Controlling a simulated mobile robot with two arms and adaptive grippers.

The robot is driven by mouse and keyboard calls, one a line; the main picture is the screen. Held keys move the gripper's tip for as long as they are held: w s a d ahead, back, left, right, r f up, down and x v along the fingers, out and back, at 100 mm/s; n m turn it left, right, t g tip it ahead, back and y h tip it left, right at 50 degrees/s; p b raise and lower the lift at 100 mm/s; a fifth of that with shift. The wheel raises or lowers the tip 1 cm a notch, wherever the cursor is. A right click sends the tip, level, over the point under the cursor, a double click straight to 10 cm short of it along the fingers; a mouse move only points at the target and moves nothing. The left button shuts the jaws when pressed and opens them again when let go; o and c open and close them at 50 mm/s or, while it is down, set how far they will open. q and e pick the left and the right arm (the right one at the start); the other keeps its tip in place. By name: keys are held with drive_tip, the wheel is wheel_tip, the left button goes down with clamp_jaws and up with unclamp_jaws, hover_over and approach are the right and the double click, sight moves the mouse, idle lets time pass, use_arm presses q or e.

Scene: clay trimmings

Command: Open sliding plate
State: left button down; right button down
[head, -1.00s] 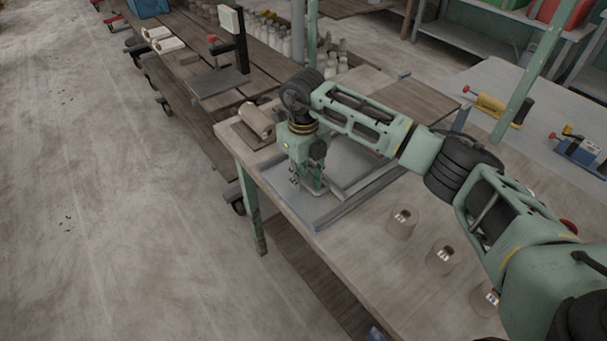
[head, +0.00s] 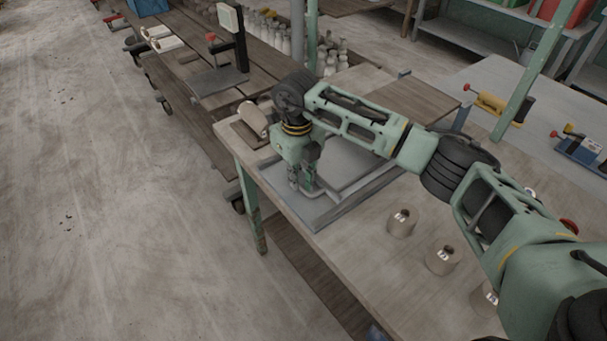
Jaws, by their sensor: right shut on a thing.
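The sliding plate (head: 345,161) is a flat grey sheet in a grey metal tray-like frame (head: 318,215) on the near workbench. My right gripper (head: 303,190) points down at the left end of the plate, above the frame's near left part. It is shut on a part of the plate there, probably its edge or handle; the fingers and wrist hide the exact contact. My right arm crosses the bench from the right. My left gripper is not in view.
Several metal cylinders (head: 402,222) stand on the bench right of the frame. A beige roll on a small board (head: 254,120) lies behind the gripper. A green post (head: 312,35) rises behind. The floor at left is clear.

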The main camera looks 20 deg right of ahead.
drive_tip(key=a, duration=0.2)
drive_tip(key=s+a, duration=0.1)
drive_tip(key=a, duration=0.1)
drive_tip(key=s+a, duration=0.1)
drive_tip(key=a, duration=0.1)
drive_tip(key=shift+r+b, duration=0.1)
drive_tip(key=shift+b, duration=0.2)
drive_tip(key=shift+d, duration=0.1)
drive_tip(key=c, duration=1.9)
unclamp_jaws()
wheel_tip(320, 180, up, 12)
drive_tip(key=shift+c, duration=0.5)
